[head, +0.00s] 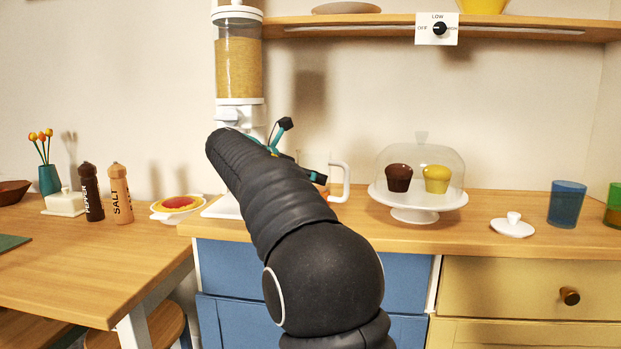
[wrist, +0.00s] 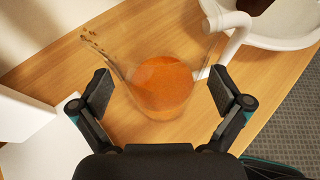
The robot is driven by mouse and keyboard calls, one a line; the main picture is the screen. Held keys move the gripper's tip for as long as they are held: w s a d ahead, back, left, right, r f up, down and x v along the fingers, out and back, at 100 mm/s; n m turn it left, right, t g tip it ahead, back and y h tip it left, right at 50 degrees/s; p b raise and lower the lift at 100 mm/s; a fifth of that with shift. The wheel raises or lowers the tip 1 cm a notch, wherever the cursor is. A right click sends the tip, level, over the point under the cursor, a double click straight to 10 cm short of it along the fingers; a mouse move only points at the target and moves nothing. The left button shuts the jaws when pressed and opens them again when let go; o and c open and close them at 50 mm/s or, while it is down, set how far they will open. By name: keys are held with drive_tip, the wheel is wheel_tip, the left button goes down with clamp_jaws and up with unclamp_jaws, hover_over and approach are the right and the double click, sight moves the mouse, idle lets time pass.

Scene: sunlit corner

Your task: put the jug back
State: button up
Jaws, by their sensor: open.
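The jug (wrist: 160,85) is clear, with orange contents and a white handle (wrist: 232,35) at the upper right in the wrist view. It stands on the wooden counter. In the head view my arm hides most of it, and its white handle (head: 346,182) shows to the right of my gripper (head: 302,152). In the wrist view my gripper (wrist: 161,95) is open, with one finger on each side of the jug. Gaps show between the finger pads and the jug, so it is not gripped.
A white dispenser (head: 238,65) with grainy contents rises behind my arm. A domed cake stand (head: 416,200) with two muffins stands right of the jug. Farther right are a white lid (head: 513,228) and a blue cup (head: 567,204). A wooden shelf (head: 380,22) runs above.

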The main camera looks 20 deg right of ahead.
drive_tip(key=p+v, duration=0.1)
drive_tip(key=v, duration=0.9)
drive_tip(key=shift+a, duration=0.25)
drive_tip(key=shift+s, duration=0.1)
drive_tip(key=s+a+f+m+y, duration=0.3)
drive_tip(key=s+f+m+y, duration=0.1)
drive_tip(key=s+f+m, duration=0.3)
drive_tip(key=s+a+f+m+t+y, duration=0.1)
drive_tip(key=s+a+f+m+y, duration=0.1)
drive_tip(key=s+f+m+y, duration=0.2)
drive_tip(key=s+a+f+m+t+y, duration=0.1)
drive_tip(key=s+a+f+m+y, duration=0.2)
drive_tip(key=s+f+m, duration=0.7)
drive_tip(key=s+f+y, duration=0.1)
drive_tip(key=s+f, duration=0.2)
drive_tip(key=s, duration=0.4)
drive_tip(key=s+f, duration=0.4)
drive_tip(key=s, duration=0.2)
drive_tip(key=shift+s+a+y, duration=0.35)
drive_tip(key=shift+s+y, duration=0.05)
